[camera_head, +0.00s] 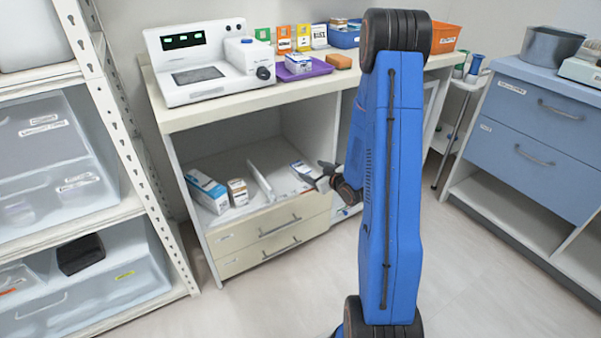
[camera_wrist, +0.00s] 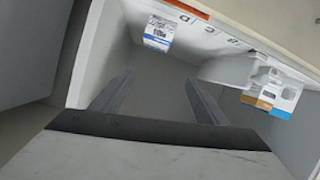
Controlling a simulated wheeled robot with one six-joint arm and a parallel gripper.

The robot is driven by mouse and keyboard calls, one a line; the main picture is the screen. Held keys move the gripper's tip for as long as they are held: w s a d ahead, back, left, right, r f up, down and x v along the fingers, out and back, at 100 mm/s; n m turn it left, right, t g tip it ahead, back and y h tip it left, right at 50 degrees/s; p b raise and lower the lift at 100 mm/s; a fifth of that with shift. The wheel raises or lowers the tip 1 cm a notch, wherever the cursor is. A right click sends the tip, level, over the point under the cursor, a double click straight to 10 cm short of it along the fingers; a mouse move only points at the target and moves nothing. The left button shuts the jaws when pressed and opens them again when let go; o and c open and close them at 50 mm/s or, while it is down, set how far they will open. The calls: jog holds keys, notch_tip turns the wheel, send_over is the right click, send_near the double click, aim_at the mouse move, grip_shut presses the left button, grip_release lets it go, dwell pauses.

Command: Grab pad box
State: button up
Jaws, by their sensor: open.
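Several small boxes stand in the open shelf of the cabinet, and I cannot tell from the labels which one is the pad box. A white box with blue print (camera_head: 303,171) is at the right of the shelf; a similar one shows in the wrist view (camera_wrist: 159,33), ahead of the fingers. A long blue and white box (camera_head: 206,191) and a small orange-brown and white box (camera_head: 238,192) are at the left. My gripper (camera_head: 322,174) is open and empty at the right of the shelf; its spread fingers show in the wrist view (camera_wrist: 158,98), short of the white box.
An upright white divider (camera_head: 262,182) separates the left boxes from the right one. The cabinet top (camera_head: 215,112) is close above the shelf and holds a white machine (camera_head: 203,62), a purple tray (camera_head: 318,68) and bins. A white rack (camera_head: 122,130) stands left. The floor in front is clear.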

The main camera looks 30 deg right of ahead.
jog(key=s+d+f+m+t, duration=0.1)
jog(key=s+d+f+t, duration=0.15)
jog(key=f, duration=0.45)
jog(key=t, duration=0.1)
send_near(300, 167)
jog(key=shift+m+y, duration=0.4)
jog(key=w, duration=0.4)
jog(key=shift+w, duration=0.35)
jog(key=shift+w+a+f, duration=0.1)
jog(key=shift+w, duration=1.25)
jog(key=shift+w+f, duration=0.1)
jog(key=shift+w, duration=1.3)
jog(key=shift+c, duration=0.7)
jog(key=c, duration=1)
